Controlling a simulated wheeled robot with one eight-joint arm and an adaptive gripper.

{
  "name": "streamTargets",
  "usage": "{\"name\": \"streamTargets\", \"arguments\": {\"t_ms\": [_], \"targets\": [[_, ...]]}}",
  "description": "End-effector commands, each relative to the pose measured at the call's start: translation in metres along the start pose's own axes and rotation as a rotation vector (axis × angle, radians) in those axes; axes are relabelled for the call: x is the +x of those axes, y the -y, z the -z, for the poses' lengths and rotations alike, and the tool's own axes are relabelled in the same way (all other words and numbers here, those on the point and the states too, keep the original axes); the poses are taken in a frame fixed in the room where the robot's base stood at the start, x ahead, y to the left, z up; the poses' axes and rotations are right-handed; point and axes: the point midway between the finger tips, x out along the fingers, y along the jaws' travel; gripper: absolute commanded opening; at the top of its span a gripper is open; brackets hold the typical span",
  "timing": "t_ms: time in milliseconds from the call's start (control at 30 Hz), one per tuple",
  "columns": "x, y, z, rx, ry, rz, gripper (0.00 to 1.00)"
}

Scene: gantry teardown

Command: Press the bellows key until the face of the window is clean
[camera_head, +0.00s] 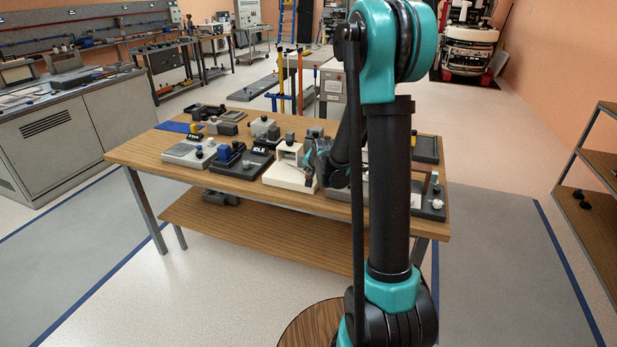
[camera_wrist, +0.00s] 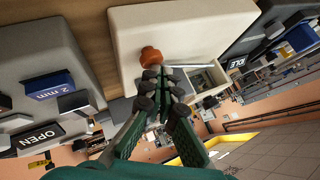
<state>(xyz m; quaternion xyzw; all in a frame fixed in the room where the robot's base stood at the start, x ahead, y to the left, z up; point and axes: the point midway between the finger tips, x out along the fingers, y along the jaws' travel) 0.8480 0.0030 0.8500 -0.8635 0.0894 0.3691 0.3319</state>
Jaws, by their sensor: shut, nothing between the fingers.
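My gripper (camera_wrist: 157,80) is shut and empty, with its fingertips close together. Just beyond the tips is an orange-brown round knob (camera_wrist: 151,55) on a cream-white housing (camera_wrist: 185,25); it looks like the bellows key. I cannot tell whether the tips touch it. Beside the knob, the housing has a recessed opening (camera_wrist: 206,78) with a pale bar across it, possibly the window. Its face is too small and partly hidden to show whether it is clean. In the head view, the cream housing (camera_head: 283,178) stands on the bench, left of my gripper (camera_head: 316,162), and my arm hides part of the area.
Grey blocks with labels "OPEN" (camera_wrist: 35,139) and "2 mm" (camera_wrist: 50,90) flank the housing in the wrist view, and an "IDLE" unit (camera_wrist: 238,64) stands on its other side. Several more devices crowd the wooden bench (camera_head: 150,157). The floor in front is clear.

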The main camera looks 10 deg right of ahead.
Motion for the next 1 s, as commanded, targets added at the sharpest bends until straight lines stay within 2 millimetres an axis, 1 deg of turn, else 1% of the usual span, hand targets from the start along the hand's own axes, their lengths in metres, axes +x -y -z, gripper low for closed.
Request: {"name": "streamTargets", "arguments": {"t_ms": [667, 1000], "targets": [[0.0055, -0.0036, -0.0037, 0.000, 0.000, 0.000, 0.00], [0.0044, -0.0031, -0.0033, 0.000, 0.001, 0.000, 0.00]]}}
